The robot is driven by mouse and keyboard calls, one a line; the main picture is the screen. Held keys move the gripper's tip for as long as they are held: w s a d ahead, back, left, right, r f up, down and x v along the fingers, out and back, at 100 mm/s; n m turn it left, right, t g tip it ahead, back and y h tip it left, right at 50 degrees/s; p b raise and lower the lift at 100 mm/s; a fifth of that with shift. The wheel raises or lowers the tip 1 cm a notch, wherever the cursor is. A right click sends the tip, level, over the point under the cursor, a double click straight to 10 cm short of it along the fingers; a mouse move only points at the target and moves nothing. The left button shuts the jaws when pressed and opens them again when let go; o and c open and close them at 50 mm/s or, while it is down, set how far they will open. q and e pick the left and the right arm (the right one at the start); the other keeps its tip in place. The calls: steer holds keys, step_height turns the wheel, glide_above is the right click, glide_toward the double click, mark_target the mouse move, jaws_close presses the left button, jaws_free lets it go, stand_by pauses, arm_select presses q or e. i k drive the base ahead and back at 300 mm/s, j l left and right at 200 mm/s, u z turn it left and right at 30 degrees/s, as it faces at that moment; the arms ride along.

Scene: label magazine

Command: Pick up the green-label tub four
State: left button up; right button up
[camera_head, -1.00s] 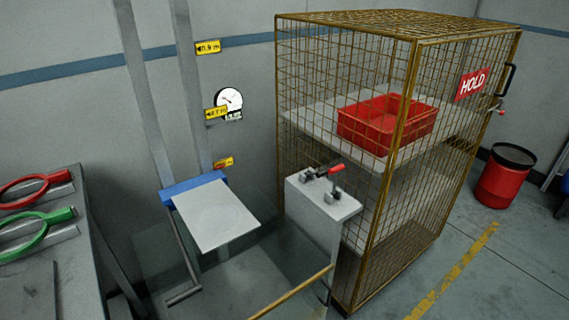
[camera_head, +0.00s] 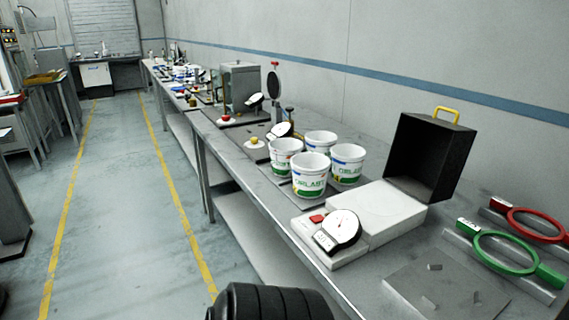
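Several white tubs with green labels stand upright in a close cluster on the long grey bench: one at the front (camera_head: 309,188), one at the right (camera_head: 347,170), one at the left (camera_head: 285,165) and one at the back (camera_head: 320,138). The front one partly covers those behind it. The labels' small print is too small to read, so I cannot tell which tub is number four. Neither of my grippers is in view. A dark ribbed part, likely my own arm, shows at the bottom edge.
On the bench (camera_head: 390,262), a white scale with a dial (camera_head: 340,230) and an open black case (camera_head: 428,155) stand right of the tubs. Green (camera_head: 508,253) and red (camera_head: 535,224) ring gauges lie further right. Yellow-lined floor (camera_head: 120,220) is clear at left.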

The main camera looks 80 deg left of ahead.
mark_target(347, 160)
steer(key=u, duration=2.2)
steer(key=j, duration=0.1)
